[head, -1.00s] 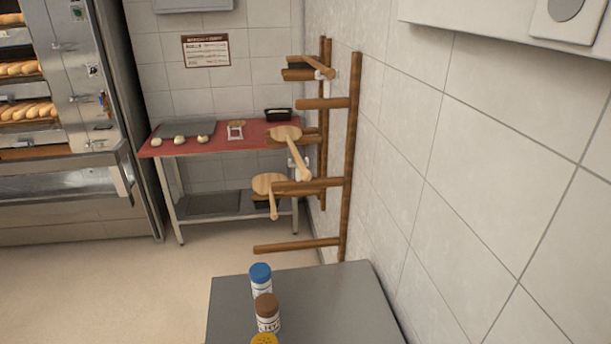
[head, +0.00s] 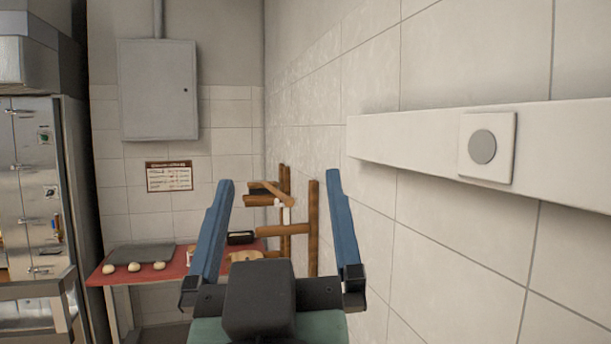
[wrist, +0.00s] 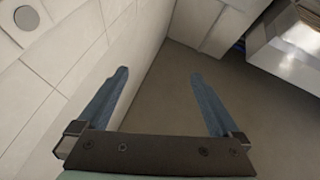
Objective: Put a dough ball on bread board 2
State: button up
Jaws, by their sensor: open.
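Several pale dough balls (head: 134,267) sit in a row along the front of a red-topped table (head: 95,280) at the left in the head view. Wooden paddle-shaped boards hang or rest by the wooden rack at the table's right; one pale board (head: 246,255) shows partly behind my gripper. I cannot tell which one is bread board 2. My gripper (head: 279,178) is raised in front of the head camera, its blue fingers spread wide and empty.
A wooden rack (head: 313,225) stands against the right wall. A grey tray (head: 146,256) and a black container (head: 241,237) lie on the table. The oven (head: 35,180) is at left. A white rail (head: 430,140) runs along the right wall.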

jog(key=s+d+r+m+t+h, duration=0.1)
jog(key=s+d+r+t, duration=0.1)
jog(key=s+r, duration=0.4)
jog(key=shift+r+m+t, duration=0.4)
jog(key=shift+t, duration=0.2)
jog(key=shift+d, duration=0.1)
